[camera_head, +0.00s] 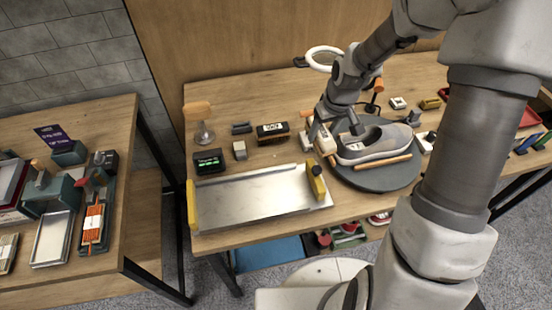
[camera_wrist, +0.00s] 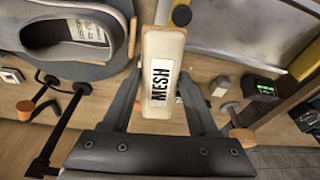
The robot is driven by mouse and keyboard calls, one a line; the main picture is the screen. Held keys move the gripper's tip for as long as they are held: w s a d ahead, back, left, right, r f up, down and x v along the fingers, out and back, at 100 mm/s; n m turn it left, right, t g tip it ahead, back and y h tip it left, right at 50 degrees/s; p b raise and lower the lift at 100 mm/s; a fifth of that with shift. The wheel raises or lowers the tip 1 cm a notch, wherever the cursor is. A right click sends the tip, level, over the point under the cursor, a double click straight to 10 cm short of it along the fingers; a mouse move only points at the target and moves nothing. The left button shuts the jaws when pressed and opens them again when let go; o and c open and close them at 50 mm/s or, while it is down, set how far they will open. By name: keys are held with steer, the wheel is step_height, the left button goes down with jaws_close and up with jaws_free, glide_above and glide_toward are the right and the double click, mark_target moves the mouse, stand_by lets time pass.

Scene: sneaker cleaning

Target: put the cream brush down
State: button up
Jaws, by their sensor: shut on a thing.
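The cream brush (camera_wrist: 160,95), labelled MESH, stands out between my fingers in the wrist view. My gripper (camera_wrist: 160,80) is shut on it, one finger along each side. In the head view the brush (camera_head: 326,143) is just left of the grey sneaker, by the turntable's left edge. My gripper (camera_head: 322,128) is partly hidden there by its own wrist. I cannot tell whether the brush touches the table.
The grey sneaker (camera_head: 372,146) sits on a dark round turntable (camera_head: 385,182). A metal tray (camera_head: 255,192) with yellow ends lies in front left. A dark-bristled brush (camera_head: 272,132), a small block (camera_head: 240,150) and a green-display box (camera_head: 209,162) stand behind it. Bare wood shows between them.

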steer(key=w+f+n+g+h+b, duration=0.1)
steer(key=w+f+n+g+b, duration=0.1)
steer(key=w+n+b, duration=1.1)
steer(key=s+a+f+n, duration=0.1)
steer(key=s+a+f, duration=0.1)
steer(key=a, duration=0.1)
steer(key=s+a+f+n+p, duration=0.1)
steer(key=s+a+f, duration=0.1)
steer(key=a+f, duration=0.1)
steer(key=s+a+f+n+p, duration=0.1)
steer(key=s+a+f, duration=0.1)
steer(key=a, duration=0.3)
steer(key=shift+s+a+f+n, duration=0.1)
steer(key=shift+a+f+n, duration=0.1)
steer(key=shift+n, duration=0.1)
steer(key=shift+f, duration=1.95)
steer(key=shift+f+b, duration=0.15)
steer(key=shift+b, duration=0.2)
steer(key=o, duration=1.2)
